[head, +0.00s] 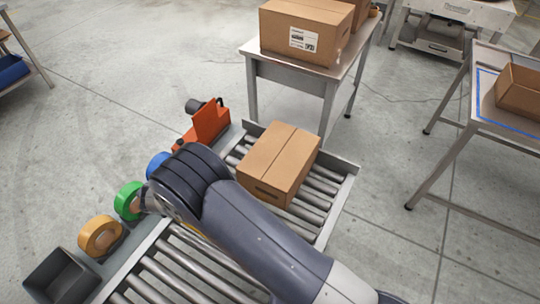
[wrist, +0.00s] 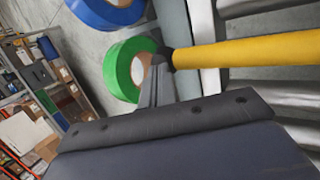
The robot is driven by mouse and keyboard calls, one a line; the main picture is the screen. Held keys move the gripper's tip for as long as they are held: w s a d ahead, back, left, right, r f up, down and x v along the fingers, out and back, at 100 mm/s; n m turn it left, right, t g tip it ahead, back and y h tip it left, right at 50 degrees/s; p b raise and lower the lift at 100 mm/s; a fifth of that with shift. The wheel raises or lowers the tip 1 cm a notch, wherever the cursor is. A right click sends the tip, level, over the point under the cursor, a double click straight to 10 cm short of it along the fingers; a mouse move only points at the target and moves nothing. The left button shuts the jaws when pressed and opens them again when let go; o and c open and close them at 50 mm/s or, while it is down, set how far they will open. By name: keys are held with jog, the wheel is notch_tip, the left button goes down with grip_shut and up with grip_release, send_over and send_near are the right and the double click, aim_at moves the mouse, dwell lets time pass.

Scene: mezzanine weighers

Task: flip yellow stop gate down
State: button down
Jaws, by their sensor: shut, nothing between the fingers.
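The yellow stop gate (wrist: 245,53) shows in the wrist view as a round yellow bar running from a dark end cap near the picture's middle to the right edge, above the rollers. In the head view my arm hides nearly all of it. My gripper (wrist: 157,66) is shut and empty, its grey fingers right beside the bar's capped end. I cannot tell whether they touch it. In the head view the gripper is mostly hidden behind my arm, over the conveyor's left side. The roller conveyor (head: 172,275) runs beneath my arm.
A cardboard box (head: 278,165) sits on the rollers beyond my arm. Along the left rail are an orange-red device (head: 207,122), blue (head: 158,163), green (head: 127,201) and orange (head: 99,236) tape rolls, and a dark bin (head: 61,276). A table (head: 285,79) with boxes stands behind.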

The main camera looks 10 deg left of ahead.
notch_tip(320, 180, down, 3)
jog(key=shift+a+r+b, duration=0.1)
jog(key=shift+r+b, duration=0.05)
jog(key=shift+b, duration=0.65)
jog(key=shift+s+d+f+b, duration=0.15)
jog(key=shift+d+f+b, duration=0.05)
jog(key=shift+f+b, duration=0.25)
jog(key=shift+s+d+f+b, duration=0.1)
jog(key=shift+d+f+b, duration=0.1)
jog(key=shift+f+b, duration=0.25)
jog(key=shift+a+r, duration=0.1)
jog(key=shift+r, duration=0.6)
jog(key=s+d+r, duration=0.1)
jog(key=s+r, duration=0.1)
jog(key=r, duration=0.4)
jog(key=s+d+r+p, duration=0.1)
jog(key=s+d+r, duration=0.1)
jog(key=r, duration=0.5)
jog(key=shift+r, duration=0.3)
jog(key=shift+w, duration=0.1)
jog(key=s+d+f+x, duration=0.1)
jog(key=d+x, duration=0.1)
jog(key=x, duration=1)
jog(key=shift+f, duration=0.35)
